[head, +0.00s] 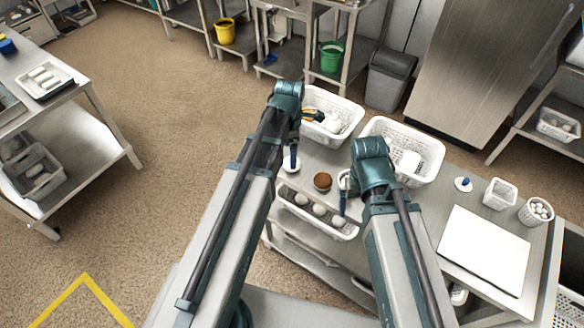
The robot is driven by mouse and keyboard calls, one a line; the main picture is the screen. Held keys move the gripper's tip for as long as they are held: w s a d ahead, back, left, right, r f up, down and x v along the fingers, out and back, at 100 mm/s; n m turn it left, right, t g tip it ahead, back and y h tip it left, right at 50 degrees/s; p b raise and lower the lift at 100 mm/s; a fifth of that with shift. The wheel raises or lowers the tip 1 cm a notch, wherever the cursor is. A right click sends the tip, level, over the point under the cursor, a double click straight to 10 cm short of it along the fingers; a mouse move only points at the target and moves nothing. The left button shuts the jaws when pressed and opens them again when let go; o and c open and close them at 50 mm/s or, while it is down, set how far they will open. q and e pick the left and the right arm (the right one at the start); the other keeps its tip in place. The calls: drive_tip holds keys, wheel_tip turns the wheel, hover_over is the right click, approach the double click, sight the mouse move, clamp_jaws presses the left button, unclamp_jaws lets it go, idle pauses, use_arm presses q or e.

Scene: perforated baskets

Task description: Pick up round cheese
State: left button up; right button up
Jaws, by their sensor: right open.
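Several round whitish pieces (319,209) that could be round cheeses lie in a shallow white tray (346,232) at the near table edge. Another rounded white piece (332,123) is in the left perforated basket (349,115). A white piece (410,160) is in the right basket (437,152). I cannot tell which is the named cheese. My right gripper (344,190) is open, just above the table behind the tray, partly hidden by its wrist. My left gripper (293,156) is mostly hidden behind its own arm, left of the tray's far side; its jaws cannot be read.
A brown round item (322,181) sits between the grippers. Right of them are a white board (484,250), a blue-knobbed white item (463,184), a small white basket (500,194) and a cup of white balls (536,211). A grey bin (390,78) stands behind. Open floor is left.

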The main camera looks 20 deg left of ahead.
use_arm(q)
drive_tip(key=shift+d+f+b, duration=0.15)
drive_tip(key=shift+f+b, duration=1.2)
drive_tip(key=shift+d+f+b, duration=0.1)
drive_tip(key=shift+f+b, duration=1.2)
drive_tip(key=shift+b, duration=0.05)
drive_tip(key=shift+r, duration=0.1)
drive_tip(key=c, duration=1.5)
drive_tip(key=shift+c, duration=0.2)
drive_tip(key=shift+r, duration=0.15)
wheel_tip(320, 180, up, 10)
drive_tip(key=p, duration=1)
